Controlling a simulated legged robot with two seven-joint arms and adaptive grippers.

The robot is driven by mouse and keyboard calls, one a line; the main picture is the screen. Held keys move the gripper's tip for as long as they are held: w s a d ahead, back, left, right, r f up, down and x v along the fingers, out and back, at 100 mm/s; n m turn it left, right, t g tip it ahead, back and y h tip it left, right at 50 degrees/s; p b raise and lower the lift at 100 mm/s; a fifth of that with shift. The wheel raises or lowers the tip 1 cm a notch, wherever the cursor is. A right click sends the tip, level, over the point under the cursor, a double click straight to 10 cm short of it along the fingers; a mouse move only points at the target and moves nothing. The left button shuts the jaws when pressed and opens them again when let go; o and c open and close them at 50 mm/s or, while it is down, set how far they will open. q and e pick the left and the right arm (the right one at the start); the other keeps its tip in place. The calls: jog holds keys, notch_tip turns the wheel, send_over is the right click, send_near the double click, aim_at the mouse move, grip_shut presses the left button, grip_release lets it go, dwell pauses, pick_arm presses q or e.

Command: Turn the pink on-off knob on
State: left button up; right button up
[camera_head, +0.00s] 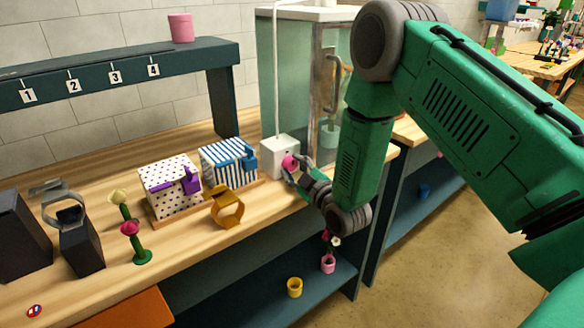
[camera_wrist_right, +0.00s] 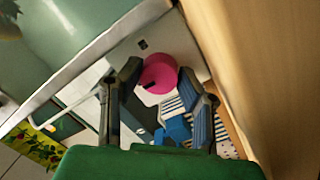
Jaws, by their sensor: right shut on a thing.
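The pink knob (camera_head: 289,162) is on the front of a white box (camera_head: 276,150) at the right end of the workbench. In the right wrist view the round pink knob (camera_wrist_right: 158,74) has a dark mark on its left part and sits between my fingers. My right gripper (camera_head: 297,167) reaches the knob from the right, its fingers shut on it. The right gripper (camera_wrist_right: 160,85) also shows in the wrist view, with one finger on each side of the knob. My left gripper is not in view.
A glass cabinet (camera_head: 300,70) stands right behind the white box. Left of it are a blue-striped box (camera_head: 228,165), a polka-dot box (camera_head: 168,190) and a golden holder (camera_head: 228,208). Flowers in a green stand (camera_head: 142,257) and black blocks are further left.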

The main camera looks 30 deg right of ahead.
jog(key=shift+w, duration=0.1)
jog(key=shift+a+r, duration=0.1)
jog(key=shift+a, duration=0.05)
jog(key=shift+m, duration=0.5)
jog(key=m, duration=0.4)
jog(key=shift+r+y+p, duration=0.2)
jog(key=shift+y+p, duration=0.1)
jog(key=m, duration=0.3)
jog(key=shift+w+m+g, duration=0.1)
jog(key=shift+m+g, duration=0.2)
jog(key=m, duration=0.4)
jog(key=shift+d+r+y, duration=0.15)
jog(key=shift+d+y, duration=0.1)
jog(key=shift+y, duration=0.05)
jog(key=shift+d+m+y+b, duration=0.1)
jog(key=shift+m+y+b, duration=0.35)
jog(key=shift+m, duration=1.55)
